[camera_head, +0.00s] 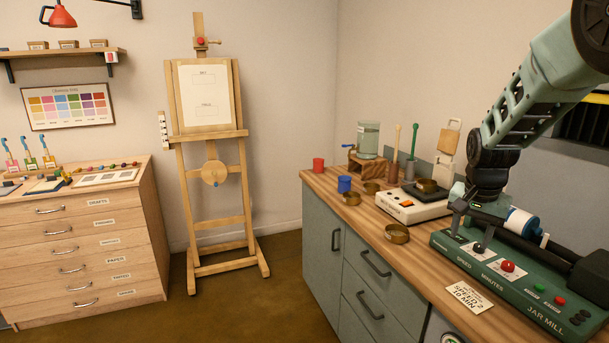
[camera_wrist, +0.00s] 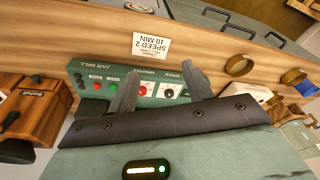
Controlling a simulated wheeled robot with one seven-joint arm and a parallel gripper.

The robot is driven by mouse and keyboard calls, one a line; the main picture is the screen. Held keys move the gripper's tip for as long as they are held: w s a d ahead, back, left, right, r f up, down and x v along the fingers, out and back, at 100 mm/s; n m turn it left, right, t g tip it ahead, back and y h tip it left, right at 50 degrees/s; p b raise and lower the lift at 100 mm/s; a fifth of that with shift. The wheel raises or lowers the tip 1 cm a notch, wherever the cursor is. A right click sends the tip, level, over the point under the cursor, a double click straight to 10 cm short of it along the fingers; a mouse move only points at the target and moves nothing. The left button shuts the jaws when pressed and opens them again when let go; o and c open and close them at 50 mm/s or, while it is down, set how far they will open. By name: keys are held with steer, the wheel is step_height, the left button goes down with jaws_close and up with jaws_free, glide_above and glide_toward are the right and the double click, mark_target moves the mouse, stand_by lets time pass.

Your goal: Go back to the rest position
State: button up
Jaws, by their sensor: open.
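My gripper (camera_wrist: 161,82) is open in the wrist view, its two grey fingers apart with nothing held between them. Behind the fingers in that view is the green jar mill panel (camera_wrist: 100,76), seen upside down. In the head view my arm reaches in from the upper right and bends down over the left end of the jar mill (camera_head: 545,315).
An easel (camera_head: 207,150) and drawer cabinet (camera_head: 80,240) stand left. Floor between is clear.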

steer(key=s+a+r+n+g+y, duration=0.1)
steer(key=s+a+n+y, duration=0.2)
steer(key=s+a+n, duration=1.2)
steer(key=s+a, duration=0.4)
steer(key=s, duration=0.4)
steer(key=s+a+n+g+h, duration=0.1)
steer(key=s+a, duration=0.5)
steer(key=s, duration=0.4)
steer(key=shift+s+f+n, duration=0.25)
steer(key=shift+s+n, duration=0.1)
steer(key=shift+n, duration=0.05)
